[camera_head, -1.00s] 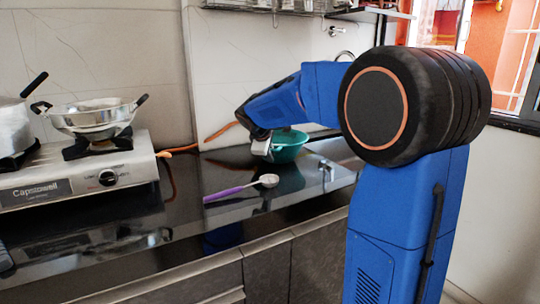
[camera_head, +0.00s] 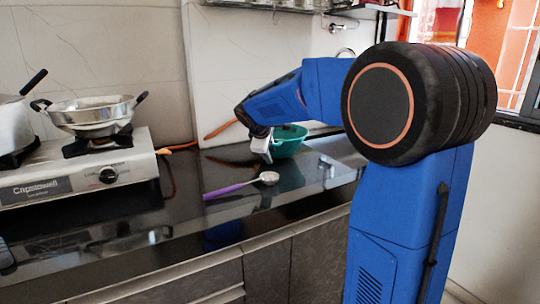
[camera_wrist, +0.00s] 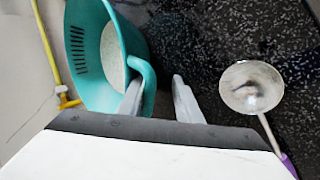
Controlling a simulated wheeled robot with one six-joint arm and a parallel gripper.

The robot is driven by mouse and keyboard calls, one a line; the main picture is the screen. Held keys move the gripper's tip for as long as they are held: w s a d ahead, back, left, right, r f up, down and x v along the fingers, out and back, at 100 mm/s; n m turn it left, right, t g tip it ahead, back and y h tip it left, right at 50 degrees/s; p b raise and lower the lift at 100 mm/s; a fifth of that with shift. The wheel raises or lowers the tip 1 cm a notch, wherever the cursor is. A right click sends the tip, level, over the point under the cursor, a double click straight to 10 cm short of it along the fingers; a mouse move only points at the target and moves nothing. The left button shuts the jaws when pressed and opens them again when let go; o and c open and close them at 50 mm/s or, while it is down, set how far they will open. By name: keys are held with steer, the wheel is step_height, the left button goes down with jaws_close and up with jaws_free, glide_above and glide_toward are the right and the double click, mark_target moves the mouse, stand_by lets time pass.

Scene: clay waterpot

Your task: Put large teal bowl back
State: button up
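The large teal bowl (camera_head: 290,143) stands on the dark counter near the wall, partly hidden behind my gripper (camera_head: 262,150). In the wrist view the bowl (camera_wrist: 82,15) fills the upper left, with slots in its side and a pale inner bottom. My gripper (camera_wrist: 158,80) is open. Its left finger overlaps the bowl's inside near the rim, and its right finger is outside over the counter. The rim's near part lies between the fingers, with a gap to the right finger.
A ladle with a purple handle (camera_head: 228,190) lies on the counter, its round head (camera_wrist: 251,87) close right of my gripper. A gas stove (camera_head: 75,170) with a metal pan (camera_head: 95,112) is at left. A yellow pipe (camera_wrist: 48,45) runs by the wall.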

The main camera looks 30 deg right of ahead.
steer(key=v, duration=1.6)
steer(key=shift+a+r, duration=0.15)
steer(key=shift+r, duration=0.05)
steer(key=shift+s, duration=0.15)
